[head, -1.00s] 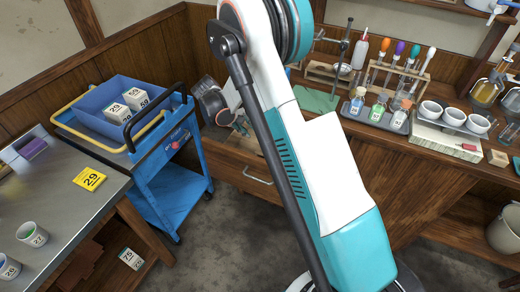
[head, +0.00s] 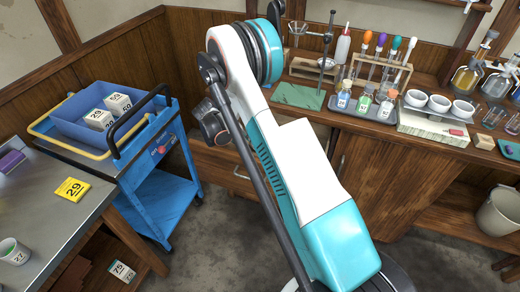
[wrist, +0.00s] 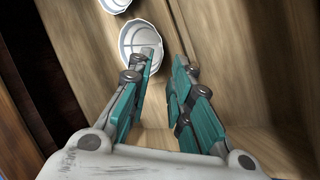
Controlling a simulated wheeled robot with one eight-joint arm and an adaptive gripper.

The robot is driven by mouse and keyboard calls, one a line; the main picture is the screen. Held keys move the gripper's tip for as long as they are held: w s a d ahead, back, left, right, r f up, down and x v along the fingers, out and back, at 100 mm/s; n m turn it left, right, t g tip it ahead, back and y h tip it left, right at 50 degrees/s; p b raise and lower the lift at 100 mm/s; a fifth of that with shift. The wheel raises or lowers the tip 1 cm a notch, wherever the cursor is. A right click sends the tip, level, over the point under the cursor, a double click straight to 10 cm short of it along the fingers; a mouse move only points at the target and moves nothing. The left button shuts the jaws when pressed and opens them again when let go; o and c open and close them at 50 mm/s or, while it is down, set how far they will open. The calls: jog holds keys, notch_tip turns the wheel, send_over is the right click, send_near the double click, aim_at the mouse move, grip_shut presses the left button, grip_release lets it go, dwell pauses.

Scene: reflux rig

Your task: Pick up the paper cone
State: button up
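A white, ribbed, cup-like thing, which looks like the paper cone (wrist: 135,36), lies in a wooden drawer in the upper middle of the wrist view. A second similar white piece (wrist: 114,4) is cut off by the top edge. My gripper (wrist: 164,60) is open, its two teal fingers apart. The left fingertip overlaps the cone's right part in the picture; the right fingertip is to the right of its rim. I cannot tell whether either touches it. In the head view my arm hides the gripper and the cone.
The drawer's wooden wall (wrist: 245,50) stands close on the right. In the head view a blue trolley (head: 165,195) stands left of my arm, and a metal table (head: 50,220) at far left. The bench holds a green cloth (head: 298,96), a bottle tray (head: 375,112) and white bowls (head: 439,103).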

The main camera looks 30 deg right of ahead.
aim_at(252, 152)
jog(key=b+x, duration=0.2)
jog(key=x, duration=0.3)
jog(key=shift+r, duration=0.2)
jog(key=c, duration=0.4)
notch_tip(252, 152, up, 20)
jog(key=p, duration=0.6)
jog(key=shift+p, duration=0.4)
